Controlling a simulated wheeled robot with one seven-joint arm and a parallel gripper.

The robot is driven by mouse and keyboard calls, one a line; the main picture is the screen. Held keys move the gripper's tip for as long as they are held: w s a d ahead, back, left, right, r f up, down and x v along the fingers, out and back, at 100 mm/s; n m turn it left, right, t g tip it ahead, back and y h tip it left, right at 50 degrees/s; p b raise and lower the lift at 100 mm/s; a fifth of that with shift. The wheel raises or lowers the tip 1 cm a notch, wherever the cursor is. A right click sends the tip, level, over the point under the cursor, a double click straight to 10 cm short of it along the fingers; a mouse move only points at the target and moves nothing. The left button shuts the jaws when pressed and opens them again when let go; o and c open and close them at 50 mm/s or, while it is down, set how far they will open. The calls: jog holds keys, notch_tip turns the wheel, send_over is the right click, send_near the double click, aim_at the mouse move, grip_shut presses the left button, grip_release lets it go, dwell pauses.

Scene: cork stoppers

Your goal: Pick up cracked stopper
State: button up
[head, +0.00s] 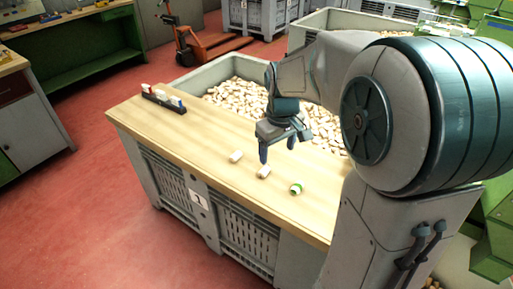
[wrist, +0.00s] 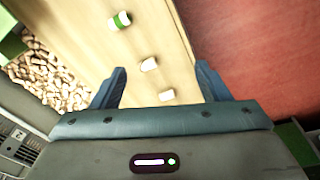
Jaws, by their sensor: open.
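Three stoppers lie in a loose row on the wooden tabletop. One pale stopper (head: 236,157) is at the left and shows in the wrist view (wrist: 167,95). A second pale stopper (head: 264,172) is in the middle, also in the wrist view (wrist: 149,64). The third stopper, with a green band (head: 296,188), is at the right, and at the top of the wrist view (wrist: 121,20). I cannot make out a crack on any of them. My gripper (head: 281,150) is open and empty above the table; its fingers (wrist: 162,70) flank the pale stoppers in the wrist view.
The wooden tabletop (head: 185,133) is otherwise mostly clear. A dark rack (head: 163,102) with several small coloured items stands at its far left. A grey bin (head: 205,75) full of corks (head: 240,92) is behind the table. Red floor (head: 90,215) lies beyond the front edge.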

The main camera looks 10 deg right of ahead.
jog(key=w+f+n+g+p, duration=0.1)
jog(key=w+f+n, duration=0.45)
jog(key=w, duration=0.75)
jog(key=m+p, duration=0.1)
send_over(266, 169)
jog(key=f, duration=1)
jog(key=shift+a+f, duration=0.2)
jog(key=shift+f, duration=0.05)
jog(key=shift+d+f+p, duration=0.15)
jog(key=shift+f+p, duration=0.25)
jog(key=shift+f, duration=0.95)
jog(key=shift+d+f+p, duration=0.1)
jog(key=shift+f+p, duration=0.25)
jog(key=shift+f, duration=1)
jog(key=c, duration=1.1)
